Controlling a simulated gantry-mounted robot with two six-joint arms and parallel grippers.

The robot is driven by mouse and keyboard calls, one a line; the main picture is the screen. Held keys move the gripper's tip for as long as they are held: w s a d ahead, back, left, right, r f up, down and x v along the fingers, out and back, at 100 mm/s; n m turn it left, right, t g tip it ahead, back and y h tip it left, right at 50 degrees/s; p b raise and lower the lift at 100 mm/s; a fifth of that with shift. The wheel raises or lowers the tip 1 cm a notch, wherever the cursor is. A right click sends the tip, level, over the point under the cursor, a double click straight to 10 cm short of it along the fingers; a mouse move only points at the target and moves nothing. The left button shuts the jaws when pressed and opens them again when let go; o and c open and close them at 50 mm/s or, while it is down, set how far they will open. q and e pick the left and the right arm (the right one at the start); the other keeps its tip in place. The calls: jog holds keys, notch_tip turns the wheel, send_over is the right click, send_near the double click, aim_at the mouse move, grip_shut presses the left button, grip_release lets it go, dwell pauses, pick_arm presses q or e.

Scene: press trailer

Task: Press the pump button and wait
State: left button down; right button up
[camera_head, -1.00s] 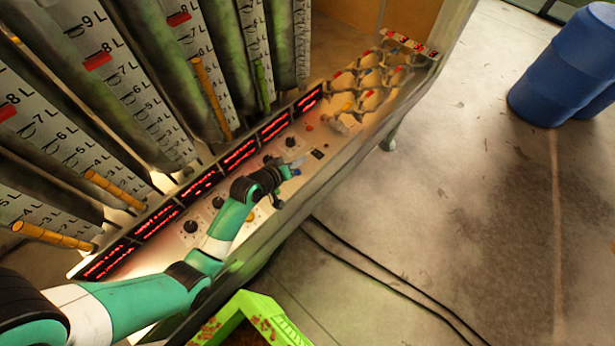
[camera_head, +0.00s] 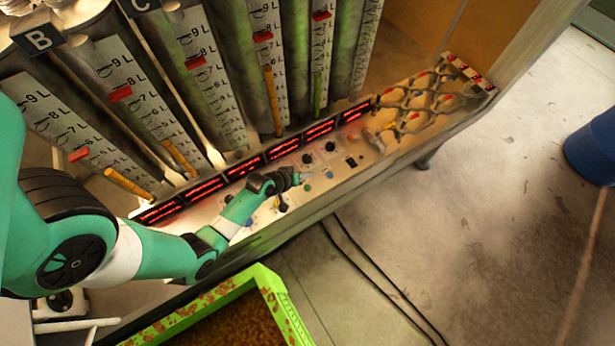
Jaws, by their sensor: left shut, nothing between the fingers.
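The control panel (camera_head: 345,172) is a pale sloping ledge with dark knobs and small coloured buttons. A blue button (camera_head: 307,187) and a green button (camera_head: 329,174) sit on its middle part. I cannot tell which button is the pump button, as no label is readable. My left arm hides part of the panel to the left. My right gripper is not in view.
A row of red displays (camera_head: 283,149) and tall litre gauges (camera_head: 207,80) stand behind the panel. A green-rimmed bin (camera_head: 277,300) is in front. A blue barrel (camera_head: 594,150) stands right on open floor.

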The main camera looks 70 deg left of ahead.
pick_arm(q)
notch_tip(320, 180, down, 7)
jog(key=b, duration=0.6)
jog(key=shift+f+b, duration=0.2)
jog(key=shift+b, duration=0.1)
jog(key=shift+f+b, duration=0.35)
jog(key=shift+f, duration=0.1)
dwell(1.0)
jog(key=shift+f+b, duration=0.35)
jog(key=shift+f, duration=0.05)
jog(key=shift+f+b, duration=0.3)
jog(key=shift+f, duration=0.1)
dwell(0.4)
jog(key=shift+r, duration=0.1)
jog(key=shift+r+p, duration=0.7)
jog(key=shift+p, duration=0.15)
jog(key=shift+r, duration=0.1)
notch_tip(320, 180, up, 5)
jog(key=p, duration=0.5)
